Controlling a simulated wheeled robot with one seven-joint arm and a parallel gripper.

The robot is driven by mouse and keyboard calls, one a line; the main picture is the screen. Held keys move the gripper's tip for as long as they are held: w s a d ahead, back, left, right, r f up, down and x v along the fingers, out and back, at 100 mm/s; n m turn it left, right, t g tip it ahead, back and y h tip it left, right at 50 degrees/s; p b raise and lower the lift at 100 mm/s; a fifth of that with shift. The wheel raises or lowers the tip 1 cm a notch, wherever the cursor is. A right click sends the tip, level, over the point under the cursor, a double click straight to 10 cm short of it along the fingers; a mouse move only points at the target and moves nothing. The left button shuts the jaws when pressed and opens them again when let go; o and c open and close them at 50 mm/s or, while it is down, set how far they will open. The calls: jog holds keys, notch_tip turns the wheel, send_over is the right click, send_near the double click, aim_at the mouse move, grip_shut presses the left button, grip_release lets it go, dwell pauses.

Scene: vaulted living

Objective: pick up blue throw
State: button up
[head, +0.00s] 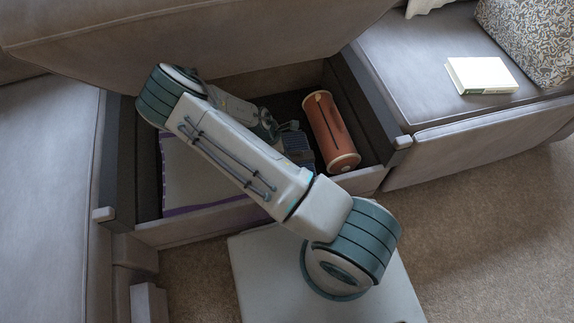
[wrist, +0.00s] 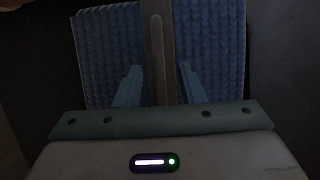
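The blue throw (head: 298,143) lies inside the open storage box under the raised seat, beside an orange-brown cylinder. In the wrist view the blue ribbed throw (wrist: 105,50) fills the middle, with a tan upright strip (wrist: 157,60) running down its centre. My gripper (wrist: 158,72) is open, one finger on each side of that strip, with a narrow gap to it on both sides. The fingertips overlap the throw in the picture; I cannot tell whether they touch it. In the head view my arm and wrist hide part of the throw and the fingers.
The orange-brown cylinder (head: 330,132) lies just right of the throw. A pale item with purple edging (head: 185,180) lies at the box's left. The raised seat (head: 200,35) overhangs the box, and its front wall (head: 200,222) is near my arm. A book (head: 482,75) lies on the right seat.

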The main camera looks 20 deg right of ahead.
jog(key=x, duration=0.2)
jog(key=shift+d+f+b, duration=0.1)
jog(key=shift+f+b, duration=0.3)
grip_shut()
jog(key=shift+r, duration=0.1)
dwell(1.0)
